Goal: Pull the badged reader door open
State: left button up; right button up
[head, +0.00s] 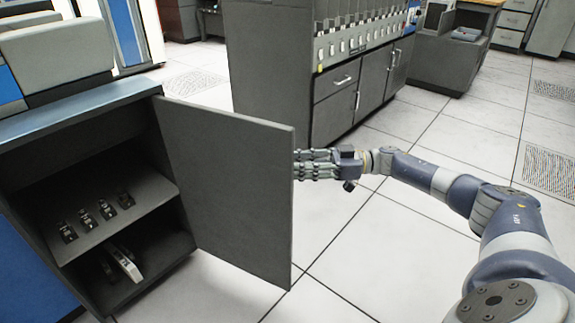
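A dark grey door (228,185) stands swung out from the right side of a low cabinet (80,118). I see one broad plain face of it, and no badge shows on that face; its other face is turned away. My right gripper (300,165) is at the door's free edge, fingers pointing left. The fingertips meet or pass behind that edge, so I cannot tell whether they touch it or how far apart they are. My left gripper is not in view.
Inside the cabinet, a shelf (140,205) holds several small dark items, with a pale object (125,262) below. A grey machine (270,70) with drawers and doors stands behind the door. White tiled floor (400,240) is clear around my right arm.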

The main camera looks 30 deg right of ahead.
jog(key=v, duration=0.8)
jog(key=shift+d, duration=0.35)
jog(key=shift+s, duration=0.1)
